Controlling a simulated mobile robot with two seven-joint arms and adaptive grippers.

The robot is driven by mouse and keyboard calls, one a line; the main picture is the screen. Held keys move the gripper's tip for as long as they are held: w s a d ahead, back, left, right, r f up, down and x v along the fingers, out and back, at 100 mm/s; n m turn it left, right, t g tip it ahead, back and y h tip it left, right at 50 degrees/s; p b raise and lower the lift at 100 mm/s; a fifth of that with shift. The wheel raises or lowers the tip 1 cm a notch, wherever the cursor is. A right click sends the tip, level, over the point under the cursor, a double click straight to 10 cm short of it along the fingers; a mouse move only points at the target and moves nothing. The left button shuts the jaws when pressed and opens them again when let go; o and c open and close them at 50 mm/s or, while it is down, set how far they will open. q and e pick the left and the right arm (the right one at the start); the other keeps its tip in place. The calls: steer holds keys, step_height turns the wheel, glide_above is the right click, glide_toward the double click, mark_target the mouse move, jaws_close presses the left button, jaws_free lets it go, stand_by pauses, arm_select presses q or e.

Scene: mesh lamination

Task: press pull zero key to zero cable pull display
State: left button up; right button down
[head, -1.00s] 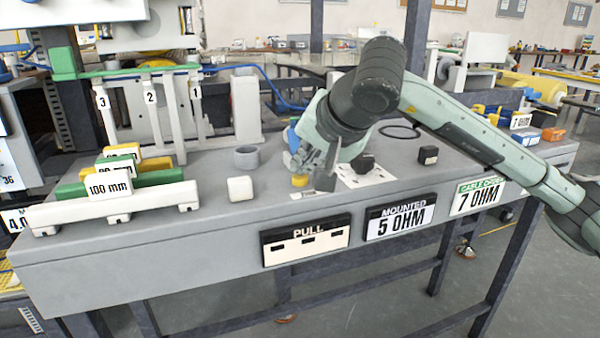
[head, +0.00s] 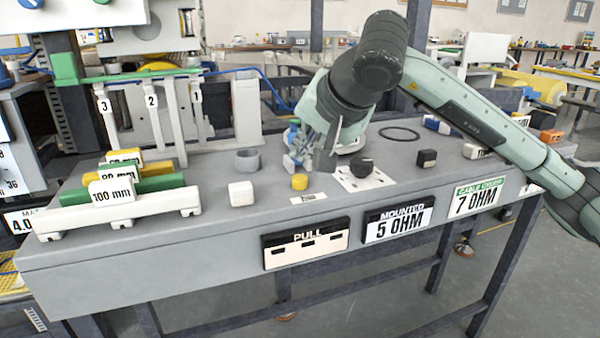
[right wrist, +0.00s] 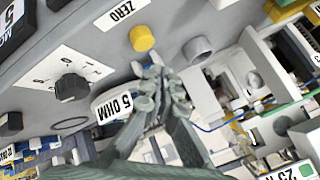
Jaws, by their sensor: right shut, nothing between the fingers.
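The yellow key (head: 299,182) stands on the grey bench top, with a white label (head: 309,198) in front of it. The yellow key (right wrist: 142,38) and its label reading ZERO (right wrist: 123,10) also show in the right wrist view. The PULL display (head: 305,245) on the bench's front face shows a row of dark dashes. My right gripper (head: 294,164) is shut and empty, just behind the key and apart from it. Its closed fingers (right wrist: 153,75) point toward the key in the right wrist view. My left gripper is out of view.
A black knob (head: 361,167) on a white dial plate stands right of the key. A white cube (head: 241,194) and a grey ring-shaped cup (head: 248,160) stand to its left. A dark cube (head: 427,158) stands farther right. Displays reading 5 OHM (head: 399,222) and 7 OHM (head: 478,197) hang on the front.

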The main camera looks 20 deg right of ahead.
mark_target(303, 179)
step_height(303, 179, up, 3)
steer(key=shift+r+p, duration=0.15)
steer(key=shift+p, duration=0.55)
